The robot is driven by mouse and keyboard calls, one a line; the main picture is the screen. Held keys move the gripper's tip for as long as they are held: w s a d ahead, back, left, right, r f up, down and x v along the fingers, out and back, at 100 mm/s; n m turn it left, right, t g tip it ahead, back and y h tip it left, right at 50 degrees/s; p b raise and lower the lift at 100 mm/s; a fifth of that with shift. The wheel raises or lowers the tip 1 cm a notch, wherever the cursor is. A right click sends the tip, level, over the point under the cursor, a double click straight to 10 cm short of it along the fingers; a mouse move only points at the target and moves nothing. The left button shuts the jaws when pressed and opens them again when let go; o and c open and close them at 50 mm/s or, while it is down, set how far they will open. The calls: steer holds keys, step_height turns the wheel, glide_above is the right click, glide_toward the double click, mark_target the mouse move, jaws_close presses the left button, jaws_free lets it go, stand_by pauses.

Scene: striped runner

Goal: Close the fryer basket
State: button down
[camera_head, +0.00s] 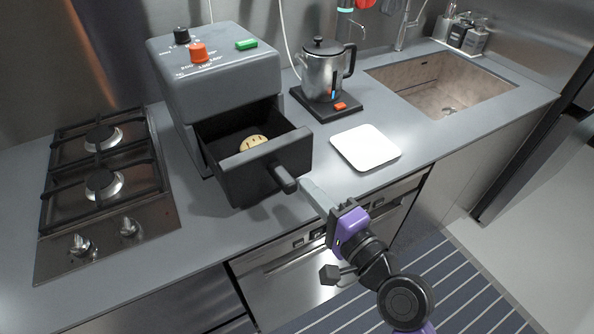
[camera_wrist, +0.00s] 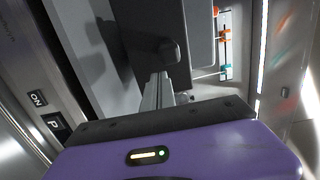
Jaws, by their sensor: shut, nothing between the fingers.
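The grey air fryer (camera_head: 216,80) stands on the counter left of centre in the head view. Its dark basket (camera_head: 260,173) is pulled well out at the front, with a round, cookie-like item (camera_head: 252,143) inside. The basket handle (camera_head: 284,179) points toward the lower right. My gripper (camera_head: 314,192) is shut and empty, its fingertips beside the handle end; I cannot tell whether they touch. In the wrist view my shut fingers (camera_wrist: 158,92) point at the dark rounded handle end (camera_wrist: 171,52), just beyond the tips.
A gas hob (camera_head: 104,185) lies left of the fryer. A metal kettle (camera_head: 325,72) on a dark base and a white square plate (camera_head: 366,147) are to the right, before the sink (camera_head: 442,85). The dishwasher front (camera_head: 300,275) is below the counter edge.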

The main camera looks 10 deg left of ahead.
mark_target(262, 138)
steer(key=shift+p+x, duration=0.35)
steer(key=shift+x, duration=2.15)
steer(key=b+x, duration=0.2)
steer(key=x, duration=1.1)
steer(key=shift+w+a+f, duration=0.15)
steer(key=shift+w+a, duration=0.3)
steer(key=shift+w, duration=0.05)
steer(key=shift+r, duration=0.2)
